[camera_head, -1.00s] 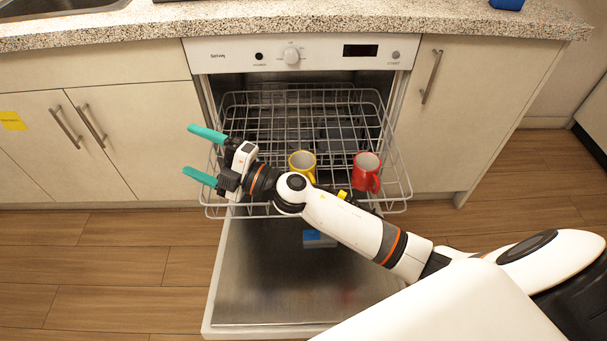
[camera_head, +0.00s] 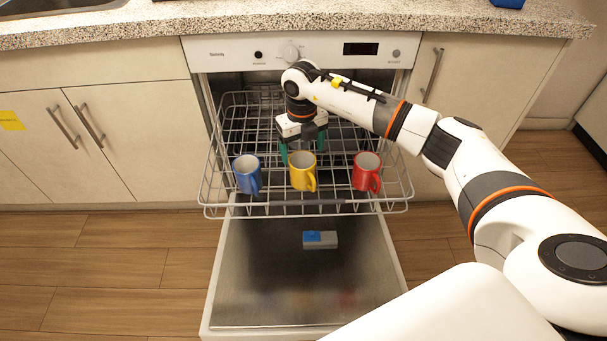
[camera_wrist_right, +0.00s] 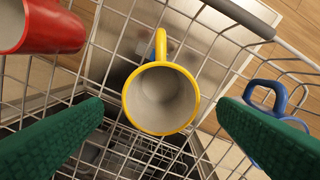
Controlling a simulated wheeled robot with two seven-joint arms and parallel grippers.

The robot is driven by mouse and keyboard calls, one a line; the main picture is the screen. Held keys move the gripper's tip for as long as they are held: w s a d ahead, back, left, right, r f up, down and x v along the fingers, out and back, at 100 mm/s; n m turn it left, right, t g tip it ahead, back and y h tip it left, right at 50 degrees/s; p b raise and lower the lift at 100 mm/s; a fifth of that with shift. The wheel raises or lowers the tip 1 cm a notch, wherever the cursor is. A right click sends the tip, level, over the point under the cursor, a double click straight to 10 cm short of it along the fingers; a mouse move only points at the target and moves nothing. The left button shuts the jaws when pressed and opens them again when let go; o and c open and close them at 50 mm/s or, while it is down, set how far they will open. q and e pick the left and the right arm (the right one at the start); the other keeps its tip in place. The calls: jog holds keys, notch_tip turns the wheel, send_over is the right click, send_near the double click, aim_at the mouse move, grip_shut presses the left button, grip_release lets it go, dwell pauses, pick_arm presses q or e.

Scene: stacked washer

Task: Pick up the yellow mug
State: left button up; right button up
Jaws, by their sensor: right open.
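The yellow mug (camera_head: 302,171) stands upright in the dishwasher's upper rack, between the blue and red mugs. In the right wrist view the yellow mug (camera_wrist_right: 160,97) shows from above, mouth facing the camera, with its handle toward the top of the picture. My right gripper (camera_head: 302,152) points down just behind and above the yellow mug. Its green fingers (camera_wrist_right: 160,135) are open, one on each side of the mug, with a gap on both sides. Nothing is held. My left gripper is not in view.
A blue mug (camera_head: 248,174) stands left of the yellow one and a red mug (camera_head: 367,172) stands right. The wire rack (camera_head: 225,205) is pulled out over the open dishwasher door (camera_head: 300,290). A countertop (camera_head: 300,18) overhangs behind.

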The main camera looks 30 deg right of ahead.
aim_at(304, 173)
notch_tip(304, 173, down, 4)
jog(key=shift+f+b, duration=0.1)
jog(key=shift+b, duration=0.2)
jog(key=shift+s+f, duration=0.15)
jog(key=shift+f, duration=0.4)
jog(key=f, duration=0.1)
jog(key=f+b, duration=0.1)
jog(key=f, duration=0.1)
jog(key=shift+s+f, duration=0.2)
jog(key=shift+f, duration=0.3)
jog(key=shift+r, duration=0.1)
jog(key=c, duration=1.2)
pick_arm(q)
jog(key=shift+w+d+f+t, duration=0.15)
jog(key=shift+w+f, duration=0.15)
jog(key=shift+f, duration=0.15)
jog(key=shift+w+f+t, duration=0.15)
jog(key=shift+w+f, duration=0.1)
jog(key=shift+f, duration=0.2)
pick_arm(e)
jog(key=shift+c, duration=0.2)
jog(key=shift+r, duration=0.1)
